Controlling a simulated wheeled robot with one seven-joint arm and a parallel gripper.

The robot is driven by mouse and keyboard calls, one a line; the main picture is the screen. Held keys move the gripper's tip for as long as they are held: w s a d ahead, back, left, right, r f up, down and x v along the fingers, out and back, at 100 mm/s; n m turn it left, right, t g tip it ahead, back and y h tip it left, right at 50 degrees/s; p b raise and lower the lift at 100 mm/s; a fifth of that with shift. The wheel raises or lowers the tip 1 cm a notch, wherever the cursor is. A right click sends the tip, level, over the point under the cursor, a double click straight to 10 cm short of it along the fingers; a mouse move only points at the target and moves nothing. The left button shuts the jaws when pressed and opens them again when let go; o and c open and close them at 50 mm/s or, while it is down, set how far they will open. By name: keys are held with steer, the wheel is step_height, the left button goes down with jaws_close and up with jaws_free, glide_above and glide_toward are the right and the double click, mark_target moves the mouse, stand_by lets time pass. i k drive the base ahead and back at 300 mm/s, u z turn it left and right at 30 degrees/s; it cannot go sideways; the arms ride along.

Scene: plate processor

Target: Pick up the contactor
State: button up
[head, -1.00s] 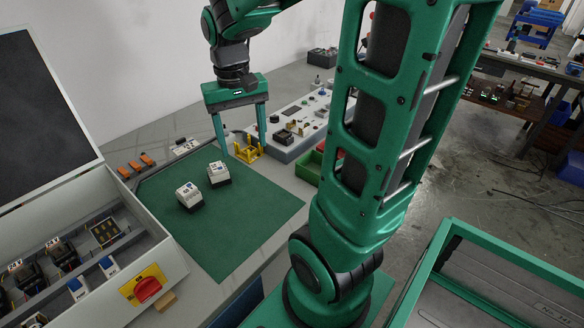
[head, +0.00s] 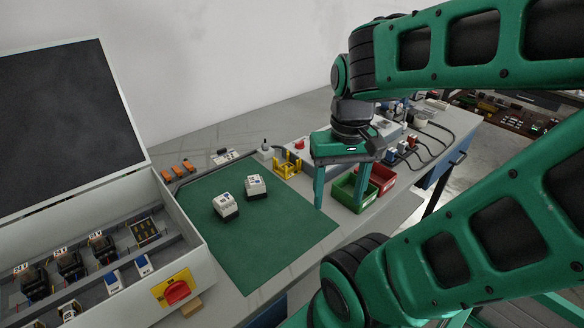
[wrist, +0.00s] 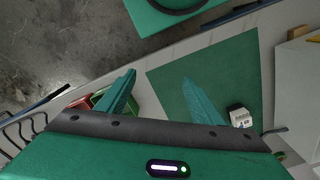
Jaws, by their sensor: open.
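Two small white-topped devices with dark bases stand on the green mat (head: 262,262): a front-left one (head: 225,206) and a back-right one (head: 255,187). They look alike, and I cannot tell which is the contactor. My gripper (head: 339,204) is open and empty, pointing down to the right of both devices, above the mat's right edge near the bins. In the wrist view, my gripper (wrist: 160,78) has its fingers wide apart with nothing between them. One white device (wrist: 240,117) shows there beyond the right finger; the other is not clearly visible.
An open cabinet (head: 190,262) with several dark devices and a red-yellow switch (head: 177,291) stands at left. A yellow holder (head: 288,164) is behind the mat. The mat's front is clear.

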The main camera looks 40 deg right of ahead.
mark_target(254, 189)
steer(key=z, duration=0.05)
steer(key=k, duration=0.5)
steer(key=z, duration=1.9)
steer(key=i, duration=1.05)
steer(key=u, duration=1.45)
